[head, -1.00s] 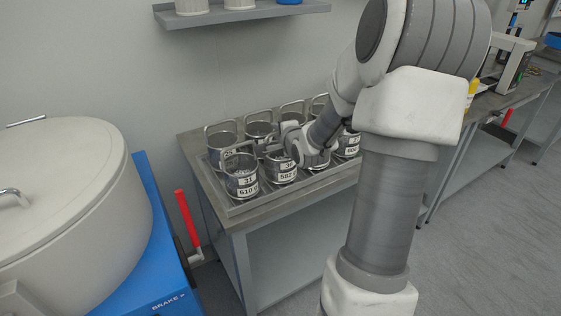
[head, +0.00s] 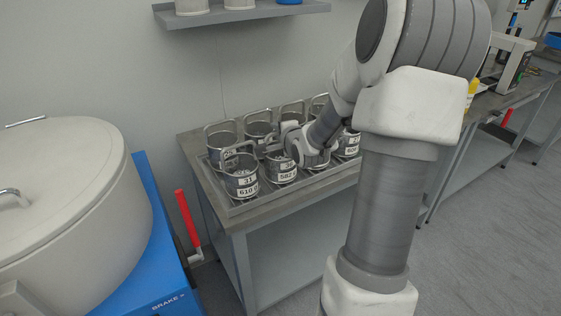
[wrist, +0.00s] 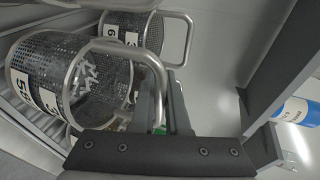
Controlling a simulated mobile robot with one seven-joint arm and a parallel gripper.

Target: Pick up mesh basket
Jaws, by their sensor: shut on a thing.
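The mesh basket (wrist: 90,72) at my gripper is a round metal basket with a tubular handle and a white label. It stands in the front row of the tray, and its label reads about 582 in the head view (head: 287,175). Small metal parts lie inside it. My gripper (wrist: 165,88) is shut on the basket's handle, with a finger on each side of the tube. In the head view my gripper (head: 270,148) is small and partly hidden among the handles. I cannot tell that the basket is lifted.
Several similar baskets stand close around it, including one labelled 31 610 (head: 240,184) on the left. They share a shallow metal tray (head: 232,210) on a steel table (head: 205,178). A wall shelf (head: 240,15) hangs above. A large drum machine (head: 75,215) with a red lever (head: 187,220) stands left.

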